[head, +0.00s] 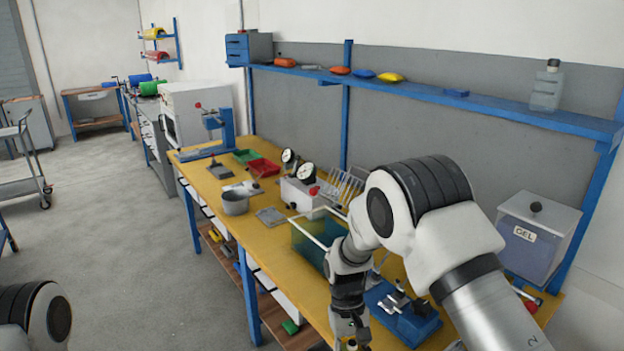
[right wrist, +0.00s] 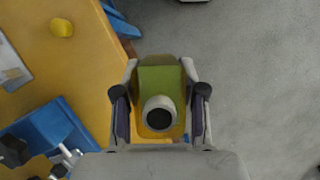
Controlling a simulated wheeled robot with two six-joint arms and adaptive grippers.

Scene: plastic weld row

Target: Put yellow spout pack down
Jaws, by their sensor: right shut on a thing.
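The yellow spout pack (right wrist: 162,88) shows in the right wrist view as a yellow-green block with a round, dark-centred pale spout facing the camera. My right gripper (right wrist: 160,105) is shut on it, with one finger on each side. In that view the pack is over the yellow bench's edge, with grey floor to the right. In the head view my right gripper (head: 349,325) is at the bench's front edge, low in the picture, and the pack is mostly hidden or cut off. My left gripper is out of view; only part of that arm shows at lower left.
The yellow bench (head: 212,188) carries a glass tank (head: 312,243), a blue device (head: 402,318), a pot (head: 235,203) and gauges. A small yellow object (right wrist: 62,27) lies on the bench. A blue shelf (head: 480,103) and a GEL box (head: 530,240) are behind.

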